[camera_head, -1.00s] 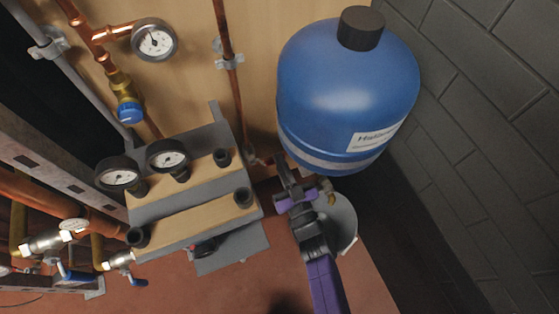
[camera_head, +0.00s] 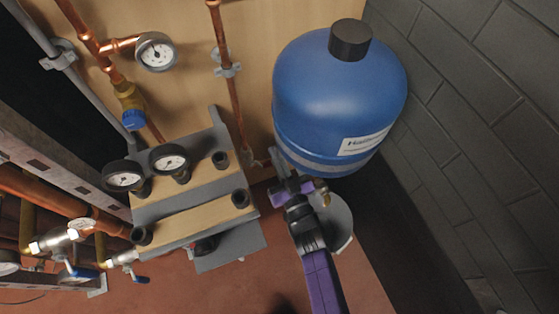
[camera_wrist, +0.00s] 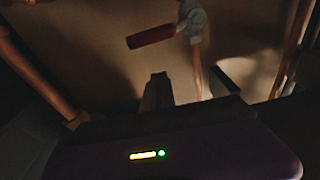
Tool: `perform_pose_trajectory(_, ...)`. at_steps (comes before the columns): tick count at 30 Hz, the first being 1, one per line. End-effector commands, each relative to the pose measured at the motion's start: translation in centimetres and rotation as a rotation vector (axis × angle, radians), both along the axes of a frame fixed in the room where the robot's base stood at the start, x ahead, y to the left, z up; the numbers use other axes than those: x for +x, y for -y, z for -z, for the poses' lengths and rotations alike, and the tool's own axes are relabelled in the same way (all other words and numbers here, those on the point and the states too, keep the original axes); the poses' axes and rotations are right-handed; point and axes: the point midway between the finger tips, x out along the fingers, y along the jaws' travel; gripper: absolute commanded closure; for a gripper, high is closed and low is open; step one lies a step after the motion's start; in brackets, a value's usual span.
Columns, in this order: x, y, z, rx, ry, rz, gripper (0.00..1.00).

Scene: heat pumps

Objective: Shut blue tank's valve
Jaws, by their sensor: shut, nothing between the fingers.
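The blue tank (camera_head: 335,95) stands at the upper right of the head view, with a dark cap on top and a white label. My gripper (camera_head: 276,156) is at the tank's lower left edge, its fingers pointing up in the picture and shut with nothing between them. In the wrist view, a red lever handle (camera_wrist: 152,36) sticks out to the left from a metal valve body (camera_wrist: 195,20) on a copper pipe. It lies ahead of my fingers and looks apart from them. The head view does not clearly show this valve; the gripper and tank crowd that spot.
A grey manifold block (camera_head: 190,195) with two gauges stands left of my gripper. A vertical copper pipe (camera_head: 232,90) runs up the wooden panel behind. A grey brick wall (camera_head: 470,110) bounds the right. Blue-handled valves (camera_head: 78,272) sit at lower left.

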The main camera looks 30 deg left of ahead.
Motion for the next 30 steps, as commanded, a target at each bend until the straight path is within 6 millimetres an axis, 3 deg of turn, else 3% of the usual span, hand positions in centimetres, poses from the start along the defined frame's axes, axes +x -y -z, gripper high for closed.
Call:
perform_pose_trajectory(3,-2.1,2.7,0.7,-0.003,-0.011,0.007,1.0)
perform_pose_trajectory(12,-5.5,6.6,1.5,-0.001,-0.005,0.005,1.0)
perform_pose_trajectory(18,-6.3,7.5,1.7,-0.001,-0.004,0.004,1.0)
perform_pose_trajectory(30,-6.3,7.6,1.7,-0.001,-0.002,0.003,1.0)
